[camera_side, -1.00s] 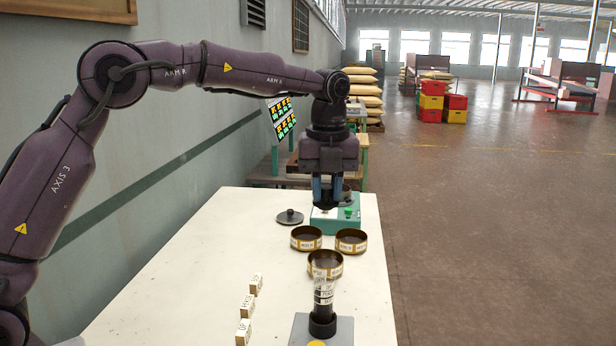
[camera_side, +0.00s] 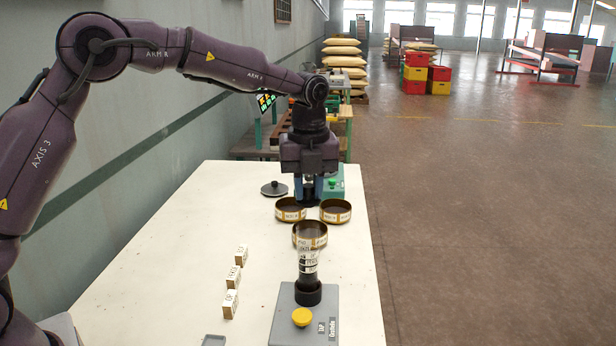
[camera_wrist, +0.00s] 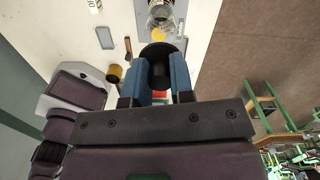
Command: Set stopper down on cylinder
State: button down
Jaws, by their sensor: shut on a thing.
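The stopper (camera_side: 307,203) is a dark round disc with a knob. My gripper (camera_side: 308,190) is shut on it with two blue fingers, above the table's far half. The wrist view shows the dark disc (camera_wrist: 161,49) between the fingers (camera_wrist: 160,78). The cylinder (camera_side: 308,262) is clear, with markings, and stands upright in a black foot on a grey box (camera_side: 345,318) nearer the side camera. It also shows at the top of the wrist view (camera_wrist: 164,14). Stopper and cylinder are apart.
Three brown-and-gold round tins, at left (camera_side: 290,210), right (camera_side: 335,211) and front (camera_side: 310,235), stand between gripper and cylinder. A second dark knobbed lid (camera_side: 274,188) lies left. Several small labelled blocks (camera_side: 234,273) stand left of the cylinder. A green box (camera_side: 333,183) is behind.

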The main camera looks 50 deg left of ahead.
aim_at(308, 201)
jog(key=shift+f, duration=1.8)
jog(key=shift+f, duration=0.95)
jog(key=c, duration=0.9)
grip_release()
notch_tip(308, 201, up, 13)
jog(key=shift+s+d, duration=0.1)
jog(key=shift+d, duration=0.05)
